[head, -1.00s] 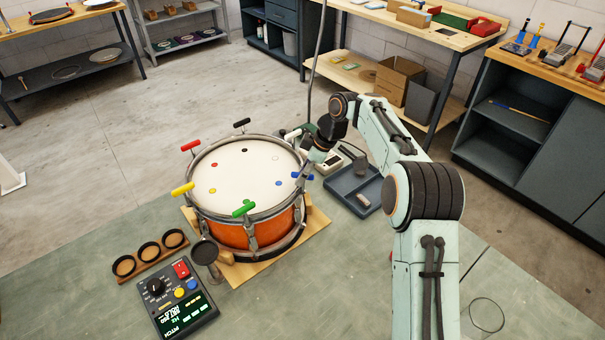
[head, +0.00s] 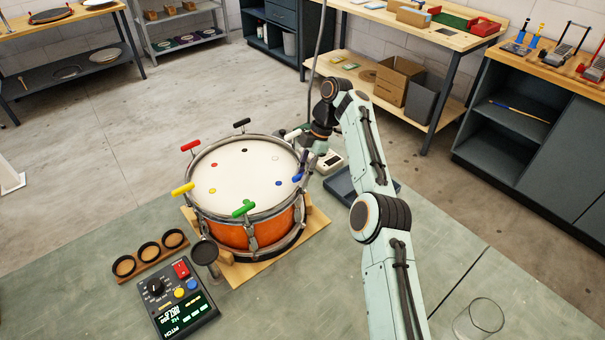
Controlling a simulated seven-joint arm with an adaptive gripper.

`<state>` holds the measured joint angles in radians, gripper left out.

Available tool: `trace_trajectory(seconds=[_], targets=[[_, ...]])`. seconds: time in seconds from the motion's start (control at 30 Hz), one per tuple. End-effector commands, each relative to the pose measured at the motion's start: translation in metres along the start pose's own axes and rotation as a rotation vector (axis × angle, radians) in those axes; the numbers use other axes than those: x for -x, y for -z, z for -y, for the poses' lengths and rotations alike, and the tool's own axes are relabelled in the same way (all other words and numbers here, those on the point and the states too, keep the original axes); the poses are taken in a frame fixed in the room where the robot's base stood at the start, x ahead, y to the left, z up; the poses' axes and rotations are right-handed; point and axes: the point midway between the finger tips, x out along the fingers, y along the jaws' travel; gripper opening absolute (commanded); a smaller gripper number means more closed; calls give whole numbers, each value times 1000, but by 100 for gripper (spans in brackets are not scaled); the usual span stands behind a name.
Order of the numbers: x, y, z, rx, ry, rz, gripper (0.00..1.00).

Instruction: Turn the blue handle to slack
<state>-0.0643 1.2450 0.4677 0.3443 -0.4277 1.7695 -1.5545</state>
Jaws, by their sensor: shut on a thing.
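An orange drum (head: 228,233) with a white head stands on a wooden base on the bench. Coloured T-shaped handles sit around its rim. The blue handle (head: 297,177) is at the drum's right side, and a blue dot (head: 278,183) marks the head beside it. My gripper (head: 301,170) reaches down over the right rim and is shut on the blue handle. The fingers are small here and hide part of the handle.
Red (head: 190,146), black (head: 242,123), yellow (head: 183,189) and green (head: 243,208) handles stand around the rim. A pitch meter (head: 178,300) lies at the front left. A dark tray (head: 342,187) lies behind my arm.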

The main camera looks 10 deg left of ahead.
Motion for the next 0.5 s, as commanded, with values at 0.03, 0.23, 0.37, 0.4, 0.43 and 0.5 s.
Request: trace_trajectory(seconds=[0.03,0.23,0.37,0.4,0.43,0.5], targets=[[-2,0,0,10,10,-1,0],[-1,0,1,34,20,0,0],[-1,0,1,38,21,1,0],[-1,0,1,38,21,1,0],[-1,-1,1,37,21,1,0],[-1,-1,1,37,21,1,0]])
